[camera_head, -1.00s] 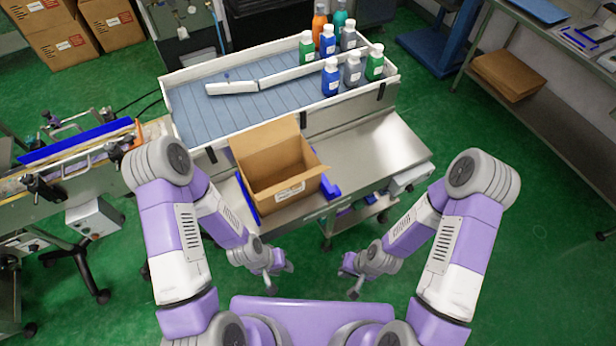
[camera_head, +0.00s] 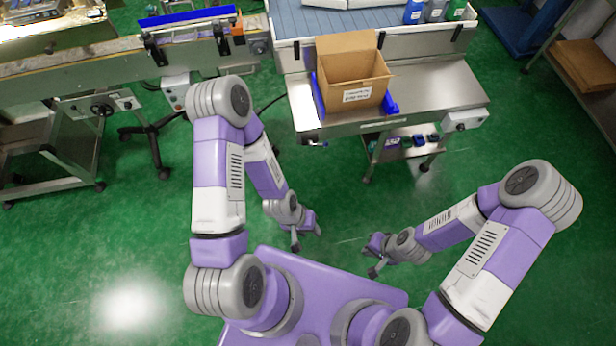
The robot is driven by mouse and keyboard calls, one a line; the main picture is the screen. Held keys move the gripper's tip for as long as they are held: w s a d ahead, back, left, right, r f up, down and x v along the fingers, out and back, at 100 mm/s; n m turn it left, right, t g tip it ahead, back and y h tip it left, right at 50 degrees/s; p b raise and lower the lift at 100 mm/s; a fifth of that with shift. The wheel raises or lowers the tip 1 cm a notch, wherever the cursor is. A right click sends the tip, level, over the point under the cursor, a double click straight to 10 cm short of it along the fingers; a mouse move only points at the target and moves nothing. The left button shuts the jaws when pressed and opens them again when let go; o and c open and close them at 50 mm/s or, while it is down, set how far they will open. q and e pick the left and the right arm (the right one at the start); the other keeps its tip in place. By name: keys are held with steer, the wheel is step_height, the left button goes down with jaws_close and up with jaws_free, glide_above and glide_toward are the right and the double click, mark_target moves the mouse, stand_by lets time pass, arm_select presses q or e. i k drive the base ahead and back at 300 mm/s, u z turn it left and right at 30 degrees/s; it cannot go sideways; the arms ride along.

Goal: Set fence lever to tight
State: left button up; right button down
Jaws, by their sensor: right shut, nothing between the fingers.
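A conveyor (camera_head: 120,62) with a blue guide rail (camera_head: 188,16) and black clamp brackets (camera_head: 152,48) stands at the upper left. I cannot make out for sure which part is the fence lever or how it is set. My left gripper (camera_head: 306,238) hangs low over the green floor, in front of the steel table and well apart from the conveyor. Its jaws are too small to read. My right gripper (camera_head: 371,262) is to the right of it, shut and empty, also over bare floor.
An open cardboard box (camera_head: 352,82) stands on the steel table (camera_head: 440,88) at the top middle. Bottles (camera_head: 436,10) stand behind it. The floor at the lower left is clear.

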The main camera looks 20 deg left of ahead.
mark_target(325, 144)
steer(key=u, duration=0.55)
steer(key=i, duration=0.75)
steer(key=u, duration=0.35)
